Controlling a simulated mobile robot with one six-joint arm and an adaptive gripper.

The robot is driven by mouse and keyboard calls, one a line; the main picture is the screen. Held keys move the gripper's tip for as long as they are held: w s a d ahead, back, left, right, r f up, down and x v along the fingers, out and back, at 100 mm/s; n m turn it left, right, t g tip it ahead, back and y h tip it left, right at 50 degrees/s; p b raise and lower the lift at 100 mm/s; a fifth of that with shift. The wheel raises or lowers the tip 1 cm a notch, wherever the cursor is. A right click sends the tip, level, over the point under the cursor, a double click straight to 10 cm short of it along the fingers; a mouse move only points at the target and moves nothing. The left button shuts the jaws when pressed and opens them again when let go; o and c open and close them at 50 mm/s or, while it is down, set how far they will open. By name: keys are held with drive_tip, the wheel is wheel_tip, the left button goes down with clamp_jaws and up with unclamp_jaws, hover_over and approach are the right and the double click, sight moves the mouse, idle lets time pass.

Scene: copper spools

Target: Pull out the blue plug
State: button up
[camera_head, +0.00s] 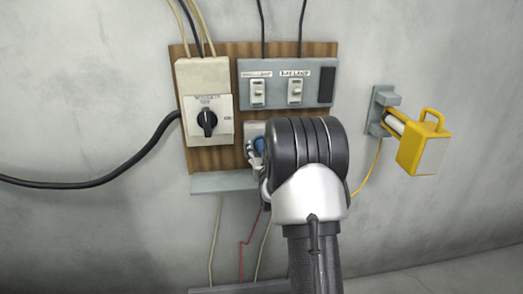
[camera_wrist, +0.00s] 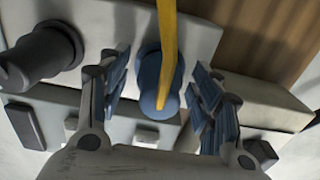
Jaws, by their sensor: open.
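The blue plug (camera_wrist: 149,80) is in the middle of the wrist view, set in a pale housing, with a yellow cable (camera_wrist: 168,40) crossing in front of it. My gripper (camera_wrist: 160,70) is open, with one blue-padded finger on each side of the plug. A gap shows between each finger and the plug; I cannot tell how deep the fingers reach. In the head view a small part of the blue plug (camera_head: 259,144) shows at the left edge of my wrist, which hides the rest and most of my gripper.
A wooden board (camera_head: 213,160) on the wall carries a black rotary switch (camera_head: 207,122) and a grey two-switch box (camera_head: 286,84). A small grey shelf (camera_head: 222,183) juts out below. A yellow lamp (camera_head: 424,145) hangs at right. A black cable (camera_head: 90,183) runs left.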

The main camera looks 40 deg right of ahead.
clamp_jaws()
idle(0.7)
drive_tip(key=shift+b+v, duration=1.05)
drive_tip(key=shift+v, duration=1.95)
